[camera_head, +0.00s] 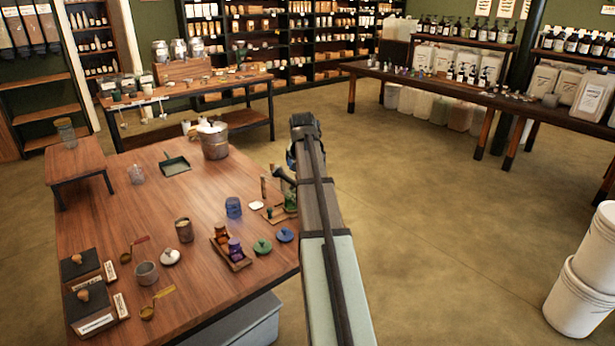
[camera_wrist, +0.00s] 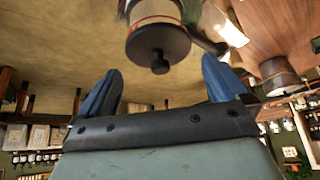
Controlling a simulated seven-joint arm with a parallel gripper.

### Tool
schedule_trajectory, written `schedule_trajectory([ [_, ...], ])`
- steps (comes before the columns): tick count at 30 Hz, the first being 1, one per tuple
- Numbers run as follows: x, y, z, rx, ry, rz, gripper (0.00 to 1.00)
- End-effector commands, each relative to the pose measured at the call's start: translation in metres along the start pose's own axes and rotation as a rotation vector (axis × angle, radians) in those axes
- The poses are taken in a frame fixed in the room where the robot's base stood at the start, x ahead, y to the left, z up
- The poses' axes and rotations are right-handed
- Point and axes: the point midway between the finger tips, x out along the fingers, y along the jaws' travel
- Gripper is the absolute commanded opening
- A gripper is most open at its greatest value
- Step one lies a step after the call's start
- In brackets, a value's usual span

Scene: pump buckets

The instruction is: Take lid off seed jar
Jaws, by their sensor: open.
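In the wrist view a pale jar with an orange-brown band (camera_wrist: 153,12) wears a dark round lid (camera_wrist: 158,42) with a small knob; the picture appears upside down. The jar's base is cut off by the frame. My gripper (camera_wrist: 160,82) has its two blue fingers spread wide, with nothing between the tips. The lid lies beyond the tips, roughly in line with the gap, and appears apart from them. In the head view my gripper (camera_head: 290,160) is at the table's right edge, where my arm hides part of a green jar (camera_head: 291,200). I cannot tell whether these are the same jar.
White buckets (camera_head: 580,285) stand at the right. The floor between is clear.

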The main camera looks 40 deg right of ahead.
Motion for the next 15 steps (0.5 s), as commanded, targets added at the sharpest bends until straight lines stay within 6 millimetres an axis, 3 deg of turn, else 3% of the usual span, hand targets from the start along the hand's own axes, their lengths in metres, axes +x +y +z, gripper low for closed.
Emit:
schedule_trajectory([
  [7, 0.031, 0.001, -0.001, 0.0, 0.0, 0.0, 1.0],
  [15, 0.035, 0.001, 0.0, 0.0, 0.001, 0.0, 1.0],
])
